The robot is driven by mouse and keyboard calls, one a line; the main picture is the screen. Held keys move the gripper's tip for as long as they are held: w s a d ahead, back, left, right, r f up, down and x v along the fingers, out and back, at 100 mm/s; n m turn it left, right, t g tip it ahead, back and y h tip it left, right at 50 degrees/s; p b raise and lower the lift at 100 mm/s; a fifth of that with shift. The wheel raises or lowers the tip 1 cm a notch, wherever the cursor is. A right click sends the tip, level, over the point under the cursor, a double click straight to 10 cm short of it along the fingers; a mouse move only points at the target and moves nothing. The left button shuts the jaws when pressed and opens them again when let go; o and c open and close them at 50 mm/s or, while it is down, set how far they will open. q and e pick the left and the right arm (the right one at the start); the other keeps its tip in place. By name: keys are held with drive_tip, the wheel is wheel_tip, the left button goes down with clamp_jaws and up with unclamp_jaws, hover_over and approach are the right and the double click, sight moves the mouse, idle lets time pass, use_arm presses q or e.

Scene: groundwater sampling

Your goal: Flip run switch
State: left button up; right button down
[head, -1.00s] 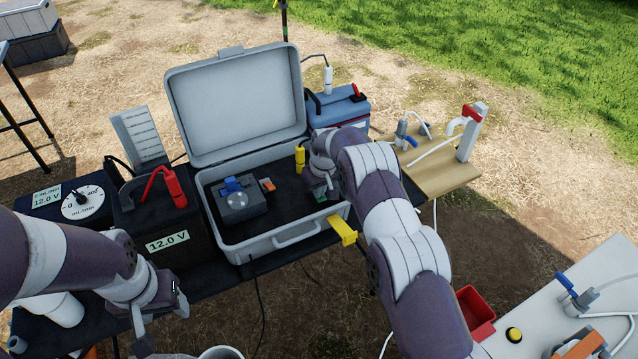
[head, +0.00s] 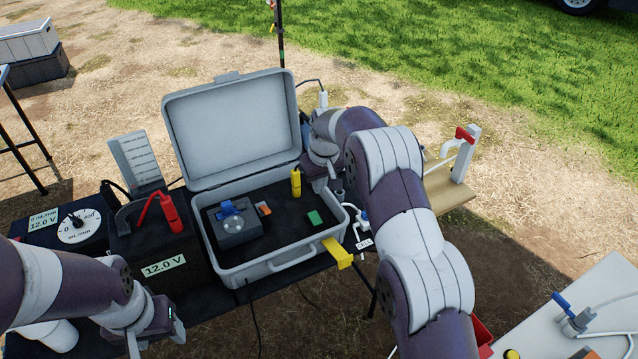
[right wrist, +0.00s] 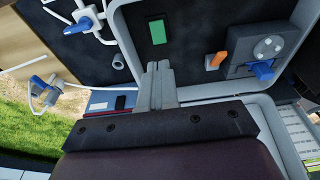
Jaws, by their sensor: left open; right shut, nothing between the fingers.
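The open grey case (head: 285,262) holds a black panel with a grey pump unit (head: 238,232) with a blue clamp on top. An orange switch-like part (head: 263,209) sits beside the pump unit, and a flat green rectangle (head: 315,217) lies to its right. Both show in the right wrist view, the orange part (right wrist: 216,60) and the green rectangle (right wrist: 158,32). No label tells which is the run switch. My right gripper (head: 338,188) is shut and empty near the case's right rim; its closed fingers (right wrist: 158,70) point towards the green rectangle. My left gripper (head: 140,345) is open, low at left, partly cut off.
A black 12.0 V battery (head: 163,245) with a red clamp stands left of the case. A yellow latch (head: 337,253) juts from the front right corner, and a yellow part (head: 296,183) stands inside. The raised lid (head: 232,130) blocks the back.

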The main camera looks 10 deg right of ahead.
sight(312, 215)
drive_tip(key=w+f, duration=0.1)
drive_tip(key=f, duration=0.3)
drive_tip(key=w+f, duration=0.1)
drive_tip(key=f, duration=0.4)
drive_tip(key=w+f, duration=0.2)
drive_tip(key=f, duration=0.2)
drive_tip(key=shift+a+f+b, duration=0.15)
drive_tip(key=shift+a+b, duration=0.15)
drive_tip(key=shift+a, duration=0.05)
drive_tip(key=shift+s, duration=0.1)
